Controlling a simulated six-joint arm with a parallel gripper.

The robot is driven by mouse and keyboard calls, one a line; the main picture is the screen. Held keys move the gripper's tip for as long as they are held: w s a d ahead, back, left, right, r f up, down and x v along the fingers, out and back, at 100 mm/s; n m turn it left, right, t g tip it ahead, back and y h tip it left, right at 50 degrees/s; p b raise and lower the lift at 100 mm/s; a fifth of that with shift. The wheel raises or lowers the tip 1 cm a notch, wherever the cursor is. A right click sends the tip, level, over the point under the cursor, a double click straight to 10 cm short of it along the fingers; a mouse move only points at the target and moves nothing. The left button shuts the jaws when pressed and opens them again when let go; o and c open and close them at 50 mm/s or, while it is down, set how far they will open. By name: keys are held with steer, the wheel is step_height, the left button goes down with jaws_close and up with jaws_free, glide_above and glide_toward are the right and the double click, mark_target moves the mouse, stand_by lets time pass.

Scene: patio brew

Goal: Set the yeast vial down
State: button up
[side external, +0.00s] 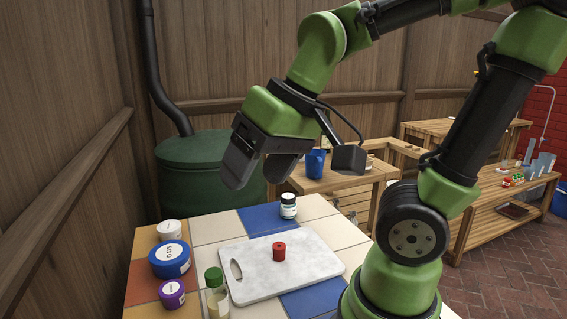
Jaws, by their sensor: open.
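My gripper (259,172) is open and empty, raised above the far side of the tiled table (208,228). A small vial (288,207) with a black cap and a white label stands upright on the table near its back edge, below and to the right of the gripper and apart from it. A clear vial (216,300) with a green cap and pale contents stands at the front, partly cut off by the frame. The labels are too small to read, so I cannot tell which one is the yeast vial.
A white marbled board (308,263) lies mid-table with a small red cylinder (279,251) on it. A blue tub marked OATS (170,259), a white-lidded jar (169,231) and a purple-lidded jar (172,294) line the left. A green barrel (197,173) stands behind. Bare tiles lie left of the board.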

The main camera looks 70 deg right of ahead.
steer(key=shift+o, duration=0.4)
steer(key=shift+t+y, duration=0.3)
steer(key=shift+t, duration=0.6)
steer(key=s, duration=0.1)
steer(key=s+r, duration=0.1)
steer(key=s, duration=0.2)
steer(key=shift+a+r, duration=0.25)
